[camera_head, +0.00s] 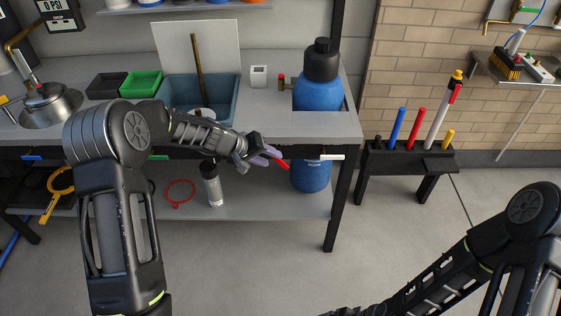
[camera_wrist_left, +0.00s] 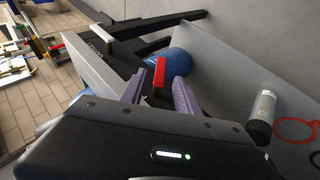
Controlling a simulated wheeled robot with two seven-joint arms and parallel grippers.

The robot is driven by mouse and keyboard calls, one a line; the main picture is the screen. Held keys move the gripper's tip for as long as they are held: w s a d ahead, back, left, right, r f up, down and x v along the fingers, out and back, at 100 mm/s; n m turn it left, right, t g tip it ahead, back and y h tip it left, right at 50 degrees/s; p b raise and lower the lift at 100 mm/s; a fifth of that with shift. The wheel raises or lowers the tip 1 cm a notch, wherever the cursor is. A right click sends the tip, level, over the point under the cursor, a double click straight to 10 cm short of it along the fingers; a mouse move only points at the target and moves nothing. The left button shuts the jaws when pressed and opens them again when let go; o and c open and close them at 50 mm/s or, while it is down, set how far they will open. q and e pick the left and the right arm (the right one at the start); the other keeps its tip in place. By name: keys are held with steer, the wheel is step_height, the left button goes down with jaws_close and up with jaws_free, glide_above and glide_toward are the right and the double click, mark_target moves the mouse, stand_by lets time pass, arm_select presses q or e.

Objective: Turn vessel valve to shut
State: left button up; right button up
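A red lever handle (camera_head: 281,163) hangs at the bench's front edge, tilted, in front of the blue vessel (camera_head: 318,92). In the left wrist view the red handle (camera_wrist_left: 159,72) stands between the purple fingers of my left gripper (camera_wrist_left: 160,88), with gaps visible on both sides. My left gripper (camera_head: 268,156) is open around or just short of the handle; contact cannot be told. A white handle (camera_head: 331,157) lies level just to the right.
A small brass valve (camera_head: 282,82) sits on the bench top beside the vessel. A steel bottle (camera_head: 211,186) and a red ring (camera_head: 180,193) are on the lower shelf (camera_head: 245,200). A tool rack (camera_head: 408,160) stands to the right. The floor in front is clear.

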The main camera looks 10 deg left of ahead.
mark_target(279, 162)
arm_select(q)
steer(key=x, duration=0.7)
steer(key=shift+s, duration=0.1)
steer(key=shift+c, duration=0.4)
jaws_close()
